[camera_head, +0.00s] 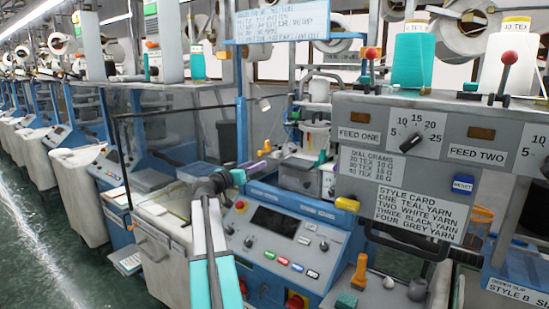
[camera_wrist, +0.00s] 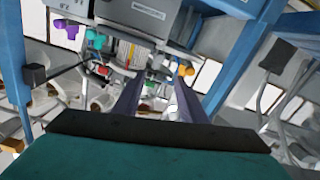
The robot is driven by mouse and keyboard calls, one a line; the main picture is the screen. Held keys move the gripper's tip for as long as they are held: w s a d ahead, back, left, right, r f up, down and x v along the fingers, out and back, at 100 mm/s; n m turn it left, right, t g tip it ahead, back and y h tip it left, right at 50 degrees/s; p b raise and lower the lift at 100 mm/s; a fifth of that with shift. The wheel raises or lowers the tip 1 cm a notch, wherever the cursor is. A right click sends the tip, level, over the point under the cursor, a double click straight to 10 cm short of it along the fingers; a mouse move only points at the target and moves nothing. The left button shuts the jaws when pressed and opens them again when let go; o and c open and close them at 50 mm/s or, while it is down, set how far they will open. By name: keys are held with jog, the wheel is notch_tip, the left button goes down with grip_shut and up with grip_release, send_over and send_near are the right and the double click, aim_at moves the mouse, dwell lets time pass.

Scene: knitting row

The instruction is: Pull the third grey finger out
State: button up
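My gripper (camera_wrist: 160,80) reaches toward a knitting machine; in the wrist view its two slate-purple fingers stand apart with nothing seen held between them. In the head view my gripper (camera_head: 262,167) is small, left of the machine's white knitting head (camera_head: 315,140). The knitting head also shows in the wrist view (camera_wrist: 132,52), just beyond the fingertips. Around it there are a purple knob (camera_wrist: 66,29), a teal knob (camera_wrist: 97,40) and an orange knob (camera_wrist: 186,70). I cannot single out the third grey finger; it is hidden or too small to tell.
A grey feed panel (camera_head: 440,130) with a style card (camera_head: 415,215) stands at the right, carrying a teal cone (camera_head: 412,60) and a white cone (camera_head: 505,65). A blue control console (camera_head: 285,245) lies below the gripper. Blue posts (camera_wrist: 240,55) flank the knitting head.

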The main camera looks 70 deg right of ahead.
aim_at(277, 155)
jog(key=p+x, duration=0.5)
jog(key=x, duration=0.7)
jog(key=shift+d+p, duration=0.2)
jog(key=shift+p, duration=0.15)
jog(key=shift+s+d, duration=0.2)
jog(key=shift+d, duration=0.5)
jog(key=shift+c, duration=0.3)
grip_shut()
